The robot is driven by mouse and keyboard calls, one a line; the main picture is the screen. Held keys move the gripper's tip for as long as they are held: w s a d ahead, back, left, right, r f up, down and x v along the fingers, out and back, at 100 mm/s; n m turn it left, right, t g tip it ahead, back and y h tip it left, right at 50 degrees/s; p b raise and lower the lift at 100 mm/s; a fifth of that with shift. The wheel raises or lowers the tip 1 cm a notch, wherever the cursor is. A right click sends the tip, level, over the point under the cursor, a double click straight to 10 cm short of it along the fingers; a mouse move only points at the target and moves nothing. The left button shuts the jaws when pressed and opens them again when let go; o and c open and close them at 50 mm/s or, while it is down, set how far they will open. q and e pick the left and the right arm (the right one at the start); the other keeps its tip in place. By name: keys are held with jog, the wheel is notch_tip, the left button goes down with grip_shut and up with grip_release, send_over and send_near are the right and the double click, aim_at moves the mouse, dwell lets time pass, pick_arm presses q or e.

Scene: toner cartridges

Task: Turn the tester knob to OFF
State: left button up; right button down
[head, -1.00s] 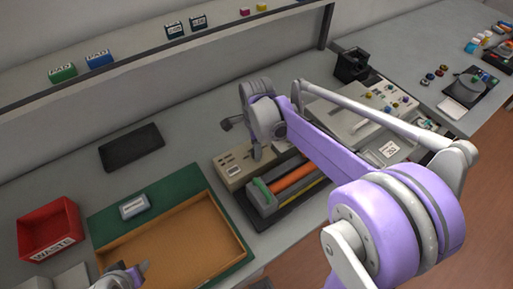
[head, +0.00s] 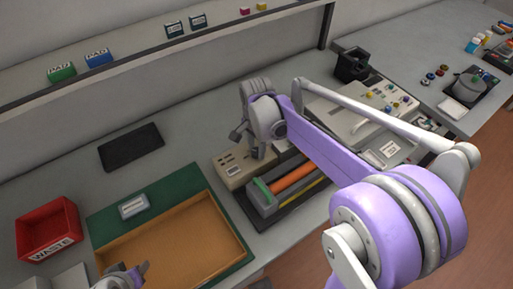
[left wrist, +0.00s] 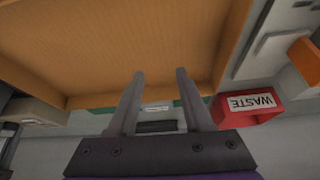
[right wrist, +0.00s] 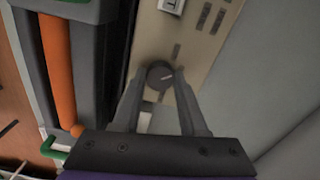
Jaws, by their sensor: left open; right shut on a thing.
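The tester (head: 232,174) is a beige box behind the tray with the orange roller. Its knob (right wrist: 159,77) is a small dark round dial with a pale pointer mark, seen in the right wrist view. My right gripper (head: 240,134) is at the tester's top, its fingers shut on the knob, one at each side. In the right wrist view the pointer mark runs roughly sideways; I cannot read any ON or OFF marking. My left gripper (left wrist: 160,74) is open and empty, above the front of the cork-coloured tray, away from the tester.
A toner cartridge with an orange roller (head: 294,177) lies right in front of the tester. A green-edged tray (head: 180,178), a red waste bin (head: 48,232) and a dark flat pad (head: 131,147) are to the left. A grey machine (head: 350,122) stands to the right.

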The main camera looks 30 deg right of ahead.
aim_at(257, 151)
pick_arm(q)
jog(key=shift+f, duration=0.15)
pick_arm(e)
jog(key=n, duration=0.6)
jog(key=shift+n, duration=0.4)
jog(key=shift+c, duration=2.2)
grip_release()
jog(key=shift+r, duration=0.1)
pick_arm(q)
jog(key=shift+w+r+p, duration=0.1)
jog(key=shift+r+p, duration=0.2)
jog(key=shift+r, duration=0.2)
pick_arm(e)
notch_tip(257, 151, up, 11)
jog(key=shift+f, duration=0.2)
